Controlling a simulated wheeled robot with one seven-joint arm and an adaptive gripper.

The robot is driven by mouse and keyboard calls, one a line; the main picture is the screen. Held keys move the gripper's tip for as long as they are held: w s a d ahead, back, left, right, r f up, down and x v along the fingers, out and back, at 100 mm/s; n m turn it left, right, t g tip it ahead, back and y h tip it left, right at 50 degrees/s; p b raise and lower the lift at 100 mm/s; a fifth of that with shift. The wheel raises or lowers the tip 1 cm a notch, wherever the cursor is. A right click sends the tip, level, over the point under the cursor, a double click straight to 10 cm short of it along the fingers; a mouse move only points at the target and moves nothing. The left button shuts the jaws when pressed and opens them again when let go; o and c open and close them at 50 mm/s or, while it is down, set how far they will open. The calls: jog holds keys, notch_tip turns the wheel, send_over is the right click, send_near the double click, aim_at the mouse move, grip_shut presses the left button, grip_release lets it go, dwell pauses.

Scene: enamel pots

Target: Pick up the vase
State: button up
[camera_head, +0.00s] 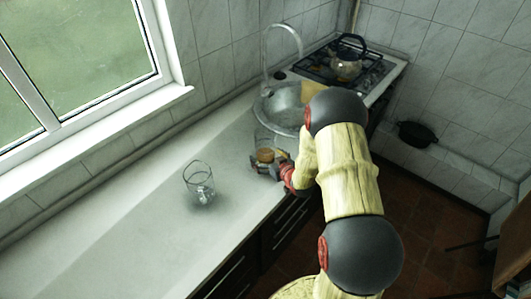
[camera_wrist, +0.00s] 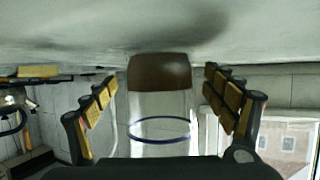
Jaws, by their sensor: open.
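A clear glass vessel with a brown bottom, which I take to be the vase (camera_head: 265,153), stands on the counter beside the sink. In the wrist view the vase (camera_wrist: 160,72) appears upside down, with a dark blue ring around its clear wall. My gripper (camera_head: 277,163) is low over the counter at the vase. In the wrist view the open fingers of my gripper (camera_wrist: 162,84) lie on either side of the vase, with gaps between them and the glass. My arm partly covers the gripper in the head view.
Another clear glass container (camera_head: 200,183) stands on the counter to the left. The sink (camera_head: 281,108) with its tall faucet (camera_head: 281,27) is just behind the vase. A glass kettle (camera_head: 346,69) sits on the stove (camera_head: 372,76). The counter's (camera_head: 120,232) left front part is clear.

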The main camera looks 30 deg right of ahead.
jog(key=shift+w+f, duration=0.2)
jog(key=shift+w, duration=0.25)
jog(key=shift+c, duration=0.9)
jog(key=c, duration=1.6)
jog(key=shift+r, duration=0.15)
jog(key=shift+c, duration=0.3)
